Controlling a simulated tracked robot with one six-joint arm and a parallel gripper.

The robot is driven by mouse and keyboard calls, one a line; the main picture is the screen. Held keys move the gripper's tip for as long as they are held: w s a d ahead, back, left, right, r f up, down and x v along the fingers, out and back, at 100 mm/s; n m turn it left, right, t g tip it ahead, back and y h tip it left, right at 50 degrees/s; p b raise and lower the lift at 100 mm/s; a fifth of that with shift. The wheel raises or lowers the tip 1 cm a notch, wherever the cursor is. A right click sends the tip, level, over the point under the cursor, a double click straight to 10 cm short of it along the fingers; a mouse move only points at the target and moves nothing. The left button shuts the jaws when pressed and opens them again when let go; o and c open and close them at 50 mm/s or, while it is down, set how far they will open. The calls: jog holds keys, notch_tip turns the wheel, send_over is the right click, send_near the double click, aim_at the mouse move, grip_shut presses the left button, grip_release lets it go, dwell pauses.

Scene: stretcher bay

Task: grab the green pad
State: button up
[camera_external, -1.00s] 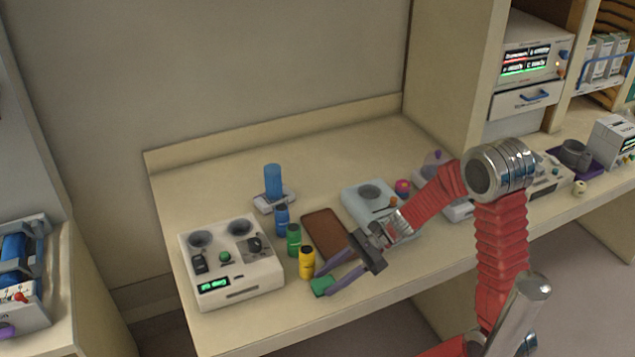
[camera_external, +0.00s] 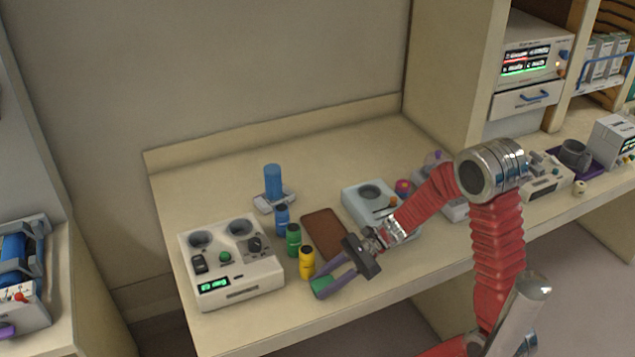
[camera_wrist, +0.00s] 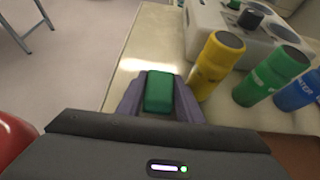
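The green pad (camera_external: 322,285) is a small rounded block on the bench, near its front edge. In the wrist view the green pad (camera_wrist: 159,92) sits between my two purple fingers, near their tips. My gripper (camera_external: 319,286) reaches down to it from the right, with one finger on each side. It looks open around the pad; my fingers (camera_wrist: 160,97) are very close to its sides, and contact is not clear. The pad appears to rest on the bench top.
A yellow bottle (camera_external: 307,263) stands close beside the pad, with a green bottle (camera_external: 293,240) and a blue bottle (camera_external: 282,220) behind. A white device (camera_external: 232,265) is to the left. A brown flat board (camera_external: 325,232) lies behind my gripper. The bench's front edge is near.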

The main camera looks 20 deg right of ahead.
aim_at(324, 282)
jog(key=c, duration=0.4)
jog(key=shift+o, duration=0.2)
notch_tip(324, 282, up, 18)
dwell(0.5)
